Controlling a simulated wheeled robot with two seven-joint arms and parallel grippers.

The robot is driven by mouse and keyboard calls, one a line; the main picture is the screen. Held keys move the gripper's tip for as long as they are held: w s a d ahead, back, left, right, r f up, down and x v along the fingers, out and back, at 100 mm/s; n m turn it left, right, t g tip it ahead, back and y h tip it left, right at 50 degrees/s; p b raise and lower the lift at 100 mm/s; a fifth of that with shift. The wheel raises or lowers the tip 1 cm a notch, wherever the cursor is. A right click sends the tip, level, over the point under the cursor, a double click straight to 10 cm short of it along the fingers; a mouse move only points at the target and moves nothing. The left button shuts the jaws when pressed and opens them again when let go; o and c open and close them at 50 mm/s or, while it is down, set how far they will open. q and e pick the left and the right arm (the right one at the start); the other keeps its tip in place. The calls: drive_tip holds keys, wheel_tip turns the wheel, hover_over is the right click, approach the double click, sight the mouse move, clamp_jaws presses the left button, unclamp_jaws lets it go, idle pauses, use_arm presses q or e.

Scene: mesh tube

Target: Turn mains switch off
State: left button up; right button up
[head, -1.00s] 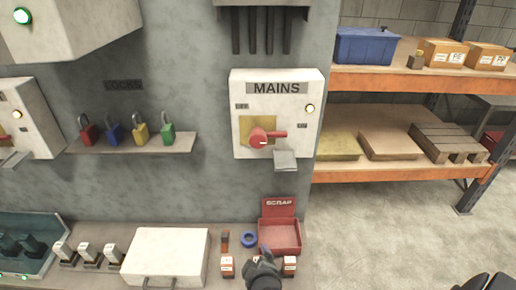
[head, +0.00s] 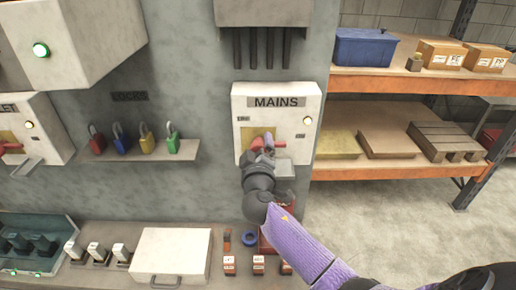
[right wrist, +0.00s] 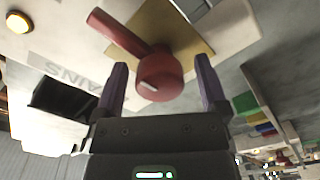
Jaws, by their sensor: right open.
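The white MAINS switch box (head: 302,98) is on the grey wall in the head view, with a yellow plate behind a red rotary handle (head: 281,144). The handle's lever points right there, and a small lamp (head: 307,121) glows on the box. My right gripper (head: 266,143) is in front of the handle and partly hides it. In the right wrist view the red handle (right wrist: 158,75) lies between the two purple fingers of my right gripper (right wrist: 162,70). The fingers are spread, with visible gaps on both sides of the hub. My left gripper is out of view.
A grey padlock tab (head: 283,169) projects below the handle. The lock shelf (head: 140,152) with several coloured padlocks is to the left. Below are a white case (head: 172,252) and a red scrap bin, mostly hidden by my arm. Storage shelves (head: 400,87) stand to the right.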

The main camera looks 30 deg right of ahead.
clamp_jaws()
idle(0.4)
drive_tip(key=n+p, duration=0.1)
drive_tip(key=n, duration=0.3)
drive_tip(key=shift+n, duration=0.4)
drive_tip(key=n+p, duration=0.1)
drive_tip(key=n, duration=0.3)
drive_tip(key=shift+n, duration=0.3)
drive_tip(key=n+p, duration=0.1)
drive_tip(key=n, duration=0.3)
drive_tip(key=shift+p, duration=0.4)
drive_tip(key=shift+f+n+p, duration=0.1)
drive_tip(key=shift+n+p, duration=0.55)
drive_tip(key=shift+n, duration=1.65)
